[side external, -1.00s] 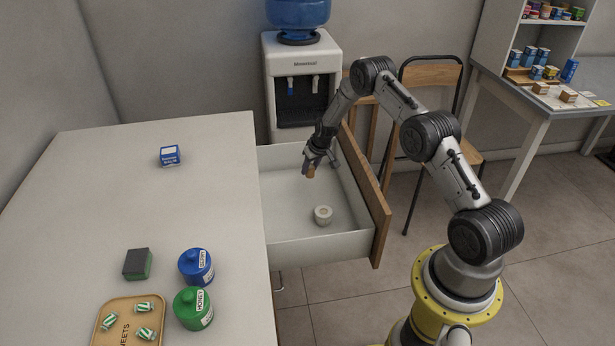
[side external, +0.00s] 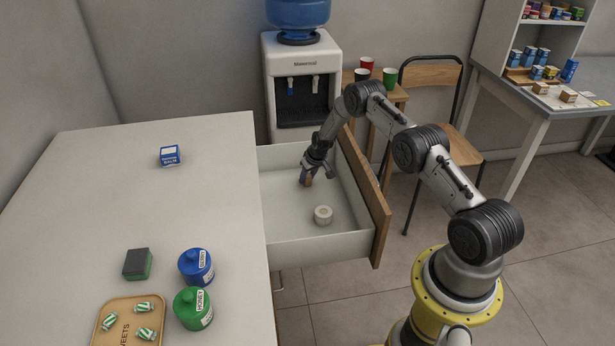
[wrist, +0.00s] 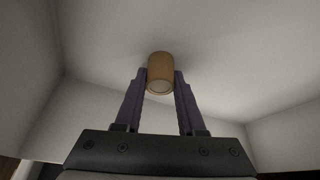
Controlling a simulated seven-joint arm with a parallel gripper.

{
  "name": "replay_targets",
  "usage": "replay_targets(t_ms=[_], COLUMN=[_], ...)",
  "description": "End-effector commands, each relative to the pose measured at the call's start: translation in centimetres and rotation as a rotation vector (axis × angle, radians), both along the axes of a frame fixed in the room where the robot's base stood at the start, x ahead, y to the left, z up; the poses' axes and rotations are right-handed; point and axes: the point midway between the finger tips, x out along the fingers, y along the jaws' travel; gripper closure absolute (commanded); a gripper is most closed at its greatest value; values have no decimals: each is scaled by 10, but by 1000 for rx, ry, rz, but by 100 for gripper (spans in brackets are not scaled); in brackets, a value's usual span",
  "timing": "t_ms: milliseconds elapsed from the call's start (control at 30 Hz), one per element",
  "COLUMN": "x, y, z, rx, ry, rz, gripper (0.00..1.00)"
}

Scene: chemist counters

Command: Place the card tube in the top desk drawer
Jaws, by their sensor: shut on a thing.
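The card tube (wrist: 160,72) is a short brown cylinder held between the two fingertips of my gripper (wrist: 160,86) in the wrist view. In the side view my gripper (side external: 307,180) reaches down inside the open top drawer (side external: 285,220), with the tube (side external: 308,183) low in the back part of the drawer. I cannot tell whether the tube touches the drawer floor. The drawer is white inside with a wooden front, pulled out from the desk (side external: 190,220).
A round pale roll (side external: 323,215) lies in the drawer in front of my gripper. A blue box (side external: 169,155), a sponge (side external: 137,264), a blue jar (side external: 196,267), a green jar (side external: 193,309) and a sweets tray (side external: 104,339) are on the desk. A water cooler (side external: 302,55) stands behind.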

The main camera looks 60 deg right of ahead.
Motion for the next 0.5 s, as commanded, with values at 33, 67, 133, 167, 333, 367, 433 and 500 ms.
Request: replay_targets(t_ms=[33,67,133,167,333,367,433,500], x=[0,0,0,0,0,0,0,0], y=[0,0,0,0,0,0,0,0], z=[-2,-1,-1,-1,-1,-1,-1,0], rx=[0,0,0,0,0,0,0,0], ry=[1,0,1,1,1,1,0,0], rz=[0,0,0,0,0,0,0,0], gripper=[59,54,41,36,31,31,31,31])
